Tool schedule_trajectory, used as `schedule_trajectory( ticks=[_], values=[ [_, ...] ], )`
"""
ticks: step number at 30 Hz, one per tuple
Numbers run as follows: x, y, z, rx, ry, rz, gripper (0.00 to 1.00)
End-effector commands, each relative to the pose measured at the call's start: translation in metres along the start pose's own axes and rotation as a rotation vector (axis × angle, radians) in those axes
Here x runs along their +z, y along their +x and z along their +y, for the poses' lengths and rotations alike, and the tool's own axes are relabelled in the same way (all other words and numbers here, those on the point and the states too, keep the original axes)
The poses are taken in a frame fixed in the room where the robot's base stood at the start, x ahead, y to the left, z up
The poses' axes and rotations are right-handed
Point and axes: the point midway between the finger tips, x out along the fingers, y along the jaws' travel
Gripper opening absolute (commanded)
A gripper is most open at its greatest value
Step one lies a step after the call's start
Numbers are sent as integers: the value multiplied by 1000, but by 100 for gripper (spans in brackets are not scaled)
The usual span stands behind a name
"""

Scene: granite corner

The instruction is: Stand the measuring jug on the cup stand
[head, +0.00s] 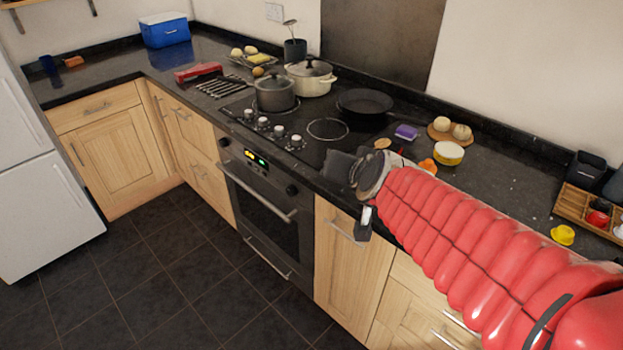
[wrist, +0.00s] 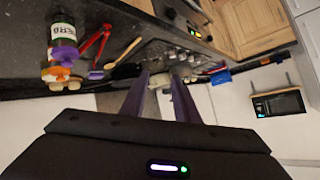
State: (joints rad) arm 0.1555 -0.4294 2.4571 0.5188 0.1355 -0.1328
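I cannot make out a measuring jug for sure in either view. A wooden rack (head: 568,207) with small cups stands at the right edge of the counter in the head view; it may be the cup stand, but I cannot tell. My gripper (head: 345,178) is at the end of the red-sleeved arm, over the counter's front edge by the hob's right end. In the wrist view its two fingers (wrist: 160,98) are apart, with nothing held between them. The arm hides part of the counter behind it.
The black hob (head: 325,130) carries a grey pot (head: 275,94), a cream pot (head: 311,78) and a frying pan (head: 364,103). A dark container (head: 587,170) is behind the rack.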

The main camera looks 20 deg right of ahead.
Motion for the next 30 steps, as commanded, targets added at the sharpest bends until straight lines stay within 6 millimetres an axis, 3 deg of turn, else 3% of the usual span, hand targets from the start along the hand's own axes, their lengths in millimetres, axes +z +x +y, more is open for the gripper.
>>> schedule_trajectory(
  ticks=[3, 7, 15, 20, 30],
  values=[
    [31, -25, -19, -44, -104, -111, 28],
    [66, -54, -24, -55, -219, -236, 28],
    [122, -115, 1, 14, -423, -451, 28],
    [133, -132, 15, 54, -470, -506, 28],
    [134, -133, 16, 58, -473, -511, 28]
  ],
)
